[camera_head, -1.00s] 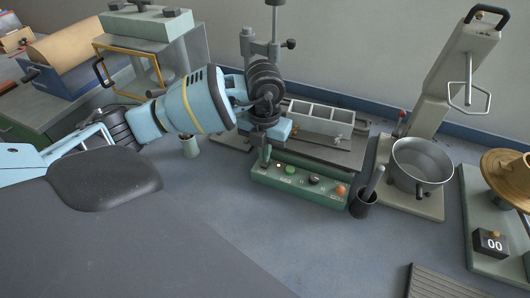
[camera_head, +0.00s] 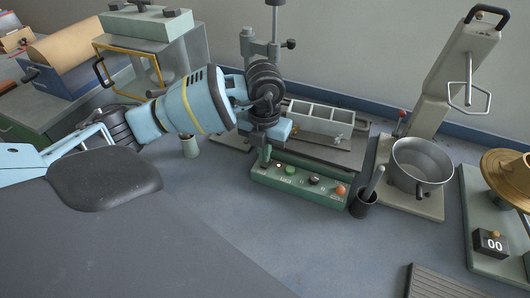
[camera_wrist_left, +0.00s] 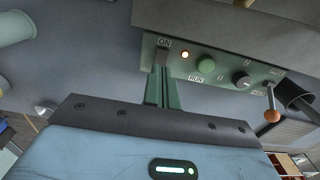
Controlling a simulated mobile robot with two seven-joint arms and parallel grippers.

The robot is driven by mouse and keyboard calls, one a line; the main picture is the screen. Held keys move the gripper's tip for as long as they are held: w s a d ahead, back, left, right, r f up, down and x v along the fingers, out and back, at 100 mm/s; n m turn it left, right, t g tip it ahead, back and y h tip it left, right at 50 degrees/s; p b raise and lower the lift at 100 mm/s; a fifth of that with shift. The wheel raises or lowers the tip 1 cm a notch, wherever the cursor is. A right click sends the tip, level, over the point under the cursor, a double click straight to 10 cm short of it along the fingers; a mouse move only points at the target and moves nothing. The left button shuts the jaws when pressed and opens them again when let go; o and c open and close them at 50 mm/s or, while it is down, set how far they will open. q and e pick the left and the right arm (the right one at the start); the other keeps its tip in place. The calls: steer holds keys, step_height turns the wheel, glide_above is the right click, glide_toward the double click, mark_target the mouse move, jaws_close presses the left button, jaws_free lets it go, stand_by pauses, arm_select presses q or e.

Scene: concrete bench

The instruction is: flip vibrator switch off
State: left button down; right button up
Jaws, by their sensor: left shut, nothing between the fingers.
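The green control box (camera_head: 300,183) stands on the bench at the foot of the moulding machine. In the left wrist view its panel (camera_wrist_left: 217,67) carries a dark toggle switch (camera_wrist_left: 162,57) beside an ON label, a glowing orange lamp (camera_wrist_left: 184,54), a green button (camera_wrist_left: 207,65) and a black knob (camera_wrist_left: 241,80). My left gripper (camera_head: 265,156) is shut and empty, pointing down at the box's left end. In the left wrist view its fingertips (camera_wrist_left: 159,78) are right at the switch; I cannot tell whether they touch. In the head view the gripper hides the switch. My right gripper is out of view.
An orange-knobbed lever (camera_wrist_left: 272,112) sits at the panel's far end. A dark cup with a tool (camera_head: 364,203) and a steel pot (camera_head: 421,165) stand to the right. The bench in front is clear.

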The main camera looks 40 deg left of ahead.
mark_target(265, 165)
arm_select(q)
steer(key=shift+f+b, duration=0.45)
steer(key=shift+f, duration=0.75)
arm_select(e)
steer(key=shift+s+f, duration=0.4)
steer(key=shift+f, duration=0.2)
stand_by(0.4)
arm_select(q)
steer(key=shift+r, duration=0.1)
